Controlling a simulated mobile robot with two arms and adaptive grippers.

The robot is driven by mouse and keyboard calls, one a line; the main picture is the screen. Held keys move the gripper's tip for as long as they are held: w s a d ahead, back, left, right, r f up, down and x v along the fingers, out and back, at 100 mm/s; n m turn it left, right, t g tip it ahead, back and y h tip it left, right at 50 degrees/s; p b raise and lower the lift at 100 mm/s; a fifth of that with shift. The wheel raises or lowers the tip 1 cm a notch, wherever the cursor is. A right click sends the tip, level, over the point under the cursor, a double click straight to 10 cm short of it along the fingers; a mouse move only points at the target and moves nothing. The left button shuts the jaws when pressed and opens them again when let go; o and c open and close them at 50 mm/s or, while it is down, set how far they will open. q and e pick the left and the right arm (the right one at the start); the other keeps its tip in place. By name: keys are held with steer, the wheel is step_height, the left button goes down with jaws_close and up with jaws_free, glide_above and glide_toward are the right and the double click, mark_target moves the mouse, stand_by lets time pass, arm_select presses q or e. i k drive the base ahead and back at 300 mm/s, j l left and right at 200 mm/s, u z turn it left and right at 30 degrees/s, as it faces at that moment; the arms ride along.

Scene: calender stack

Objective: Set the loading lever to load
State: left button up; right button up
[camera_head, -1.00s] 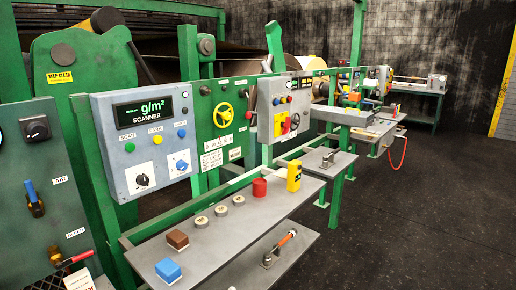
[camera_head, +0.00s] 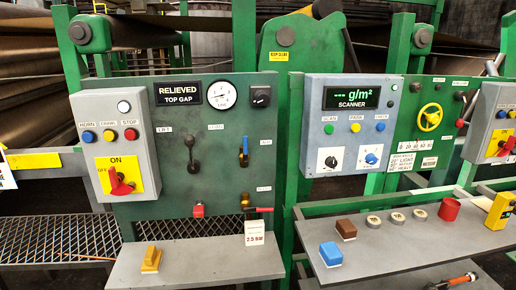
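A black-handled lever (camera_head: 191,154) stands on the dark green panel (camera_head: 222,110). Its knob is up and its shaft runs down to a dark pivot. Small labels sit to its upper left and upper right, too small to read surely. I cannot tell for certain that this is the loading lever. Neither of my grippers is in view.
Right of the lever are a blue valve handle (camera_head: 244,152) and a red-handled valve (camera_head: 258,209) with a tag. A gauge (camera_head: 221,94) sits above. A grey control box (camera_head: 114,145) is left. A shelf (camera_head: 200,264) with a yellow block (camera_head: 151,260) juts out below.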

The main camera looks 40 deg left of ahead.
mark_target(189, 140)
steer(key=u, duration=1.75)
steer(key=l+u, duration=0.15)
